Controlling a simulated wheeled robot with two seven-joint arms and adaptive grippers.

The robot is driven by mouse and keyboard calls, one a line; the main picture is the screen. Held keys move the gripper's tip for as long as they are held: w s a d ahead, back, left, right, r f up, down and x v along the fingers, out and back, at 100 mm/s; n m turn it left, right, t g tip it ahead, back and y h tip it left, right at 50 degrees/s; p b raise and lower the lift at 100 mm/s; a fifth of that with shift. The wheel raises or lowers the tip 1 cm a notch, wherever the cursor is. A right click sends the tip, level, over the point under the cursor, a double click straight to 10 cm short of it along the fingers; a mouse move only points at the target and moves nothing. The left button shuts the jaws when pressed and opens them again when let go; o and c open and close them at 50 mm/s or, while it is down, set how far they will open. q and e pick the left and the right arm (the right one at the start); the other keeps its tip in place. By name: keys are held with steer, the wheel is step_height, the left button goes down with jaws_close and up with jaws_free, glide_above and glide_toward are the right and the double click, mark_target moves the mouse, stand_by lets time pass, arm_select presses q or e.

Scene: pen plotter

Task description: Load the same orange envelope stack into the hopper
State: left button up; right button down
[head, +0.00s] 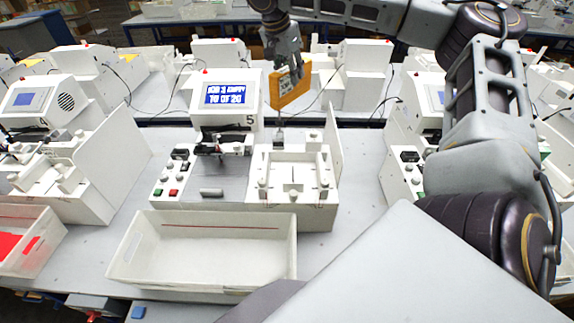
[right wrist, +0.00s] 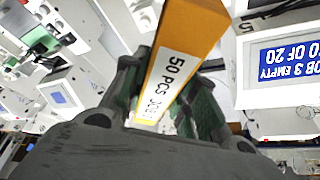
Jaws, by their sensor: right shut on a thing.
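The orange envelope stack (head: 290,87) is held upright in my right gripper (head: 284,68), above and behind the white hopper (head: 292,172) of the middle plotter. In the right wrist view the stack (right wrist: 188,48) sits between the green-padded fingers (right wrist: 165,95), with a white label reading "50 PCS" on it. The hopper is a white frame with several small posts, and no envelopes show in it. The plotter's blue screen (head: 225,94) reads "JOB 3 EMPTY" and "10 OF 20". My left gripper is not in view.
An empty white bin (head: 205,277) stands in front of the plotter. A white side panel (head: 333,150) rises at the hopper's right. A bin with red items (head: 12,245) is at the left. Similar plotters stand on both sides and behind. Bare table shows right of the hopper.

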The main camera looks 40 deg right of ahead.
steer(key=shift+w+a+m+g, duration=0.1)
steer(key=shift+a+m+g, duration=0.25)
steer(key=shift+m, duration=0.45)
steer(key=shift+r+m+g, duration=0.1)
steer(key=shift+m+g, duration=0.25)
steer(key=shift+m, duration=0.45)
steer(key=s+m, duration=0.1)
steer(key=m+g, duration=0.1)
steer(key=m, duration=0.1)
steer(key=shift+s+a+r, duration=0.1)
steer(key=shift+s, duration=0.25)
steer(key=m, duration=0.1)
steer(key=m+g, duration=0.1)
steer(key=m, duration=0.2)
steer(key=shift+s+r+g+y, duration=0.1)
steer(key=shift+s+g+y, duration=0.15)
steer(key=shift+g+y, duration=0.15)
steer(key=shift+m, duration=0.3)
step_height(320, 180, down, 24)
stand_by(2.1)
steer(key=shift+f, duration=2)
